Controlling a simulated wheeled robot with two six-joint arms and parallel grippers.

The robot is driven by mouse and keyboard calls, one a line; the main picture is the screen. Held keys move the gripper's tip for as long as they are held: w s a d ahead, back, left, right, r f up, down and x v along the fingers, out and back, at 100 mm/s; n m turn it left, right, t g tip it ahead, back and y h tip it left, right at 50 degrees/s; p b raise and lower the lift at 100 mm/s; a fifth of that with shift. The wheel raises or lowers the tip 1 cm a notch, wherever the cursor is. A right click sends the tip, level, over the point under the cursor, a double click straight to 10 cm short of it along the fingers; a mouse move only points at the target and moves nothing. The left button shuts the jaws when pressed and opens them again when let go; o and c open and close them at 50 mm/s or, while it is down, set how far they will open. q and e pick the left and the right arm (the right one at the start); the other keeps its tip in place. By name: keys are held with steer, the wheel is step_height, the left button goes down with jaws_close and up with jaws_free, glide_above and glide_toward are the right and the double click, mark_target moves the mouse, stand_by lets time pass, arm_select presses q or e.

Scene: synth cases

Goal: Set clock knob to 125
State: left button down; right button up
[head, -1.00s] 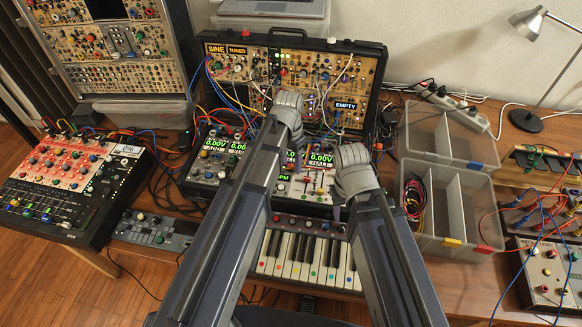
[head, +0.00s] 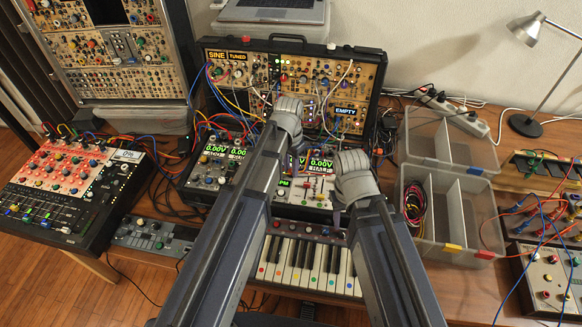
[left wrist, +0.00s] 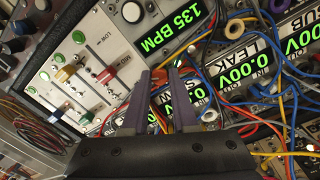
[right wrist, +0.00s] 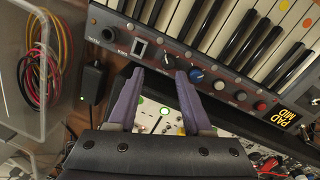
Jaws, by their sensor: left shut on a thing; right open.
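The clock display (left wrist: 165,32) reads 135 BPM in the left wrist view; in the head view only its end (head: 284,182) shows beside my left arm. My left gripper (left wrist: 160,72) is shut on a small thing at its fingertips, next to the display. The clock knob cannot be clearly made out there, as the fingers cover that spot. My right gripper (right wrist: 160,74) is open and empty, above the edge between the keyboard (right wrist: 205,75) and the module panel (right wrist: 150,112).
Cables crowd the voltage modules (left wrist: 235,75) beside my left fingers. A slider panel (left wrist: 80,65) lies on their other side. The open synth case (head: 365,80) rises behind. Clear plastic bins (head: 470,225) stand to the right, and a red mixer (head: 65,180) to the left.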

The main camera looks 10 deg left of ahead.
mark_target(290, 170)
arm_select(q)
steer(key=shift+n, duration=2.9)
steer(key=c, duration=0.7)
jaws_free()
step_height(290, 170, up, 8)
steer(key=p, duration=0.8)
steer(key=shift+a, duration=0.15)
steer(key=shift+f, duration=0.1)
arm_select(e)
step_height(290, 170, up, 8)
